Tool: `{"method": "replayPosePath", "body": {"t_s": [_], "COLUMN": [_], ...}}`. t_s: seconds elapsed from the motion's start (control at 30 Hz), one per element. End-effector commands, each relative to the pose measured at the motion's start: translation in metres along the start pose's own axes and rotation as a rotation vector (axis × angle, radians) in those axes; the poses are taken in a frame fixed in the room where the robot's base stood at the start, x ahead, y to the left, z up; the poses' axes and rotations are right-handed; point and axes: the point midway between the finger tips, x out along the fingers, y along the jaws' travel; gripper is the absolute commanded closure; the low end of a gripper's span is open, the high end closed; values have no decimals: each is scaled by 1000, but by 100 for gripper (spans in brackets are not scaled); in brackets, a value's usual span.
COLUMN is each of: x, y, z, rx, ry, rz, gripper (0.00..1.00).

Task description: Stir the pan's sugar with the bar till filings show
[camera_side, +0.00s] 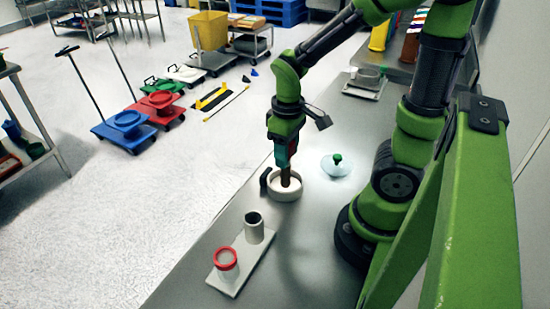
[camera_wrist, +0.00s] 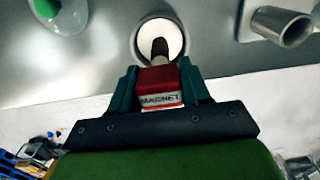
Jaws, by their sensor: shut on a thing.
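My gripper (camera_side: 292,152) holds the bar by its red block labelled "MAGNET" (camera_wrist: 160,84), between dark green fingers in the wrist view. The bar's dark lower end (camera_side: 285,177) points down into the round white pan (camera_side: 285,194) on the steel bench. In the wrist view the bar's dark tip (camera_wrist: 160,47) shows inside the pan (camera_wrist: 176,36). White sugar lies in the pan. I cannot make out filings on the bar or in the sugar. I cannot tell how deep the tip sits.
A white board (camera_side: 240,262) carries a grey cup (camera_side: 254,228) and a red-rimmed cup (camera_side: 227,266). A clear lid with a green knob (camera_side: 337,160) lies right of the pan. A dark object (camera_side: 265,178) is at its left. A scale (camera_side: 366,83) stands farther back.

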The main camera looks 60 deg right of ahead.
Motion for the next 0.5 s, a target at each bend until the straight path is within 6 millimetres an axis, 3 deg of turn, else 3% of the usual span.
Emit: {"method": "replayPosePath", "body": {"t_s": [0.5], "x": [-51], "y": [0], "z": [-1], "rx": [-1], "ry": [6], "rz": [1], "gripper": [94]}}
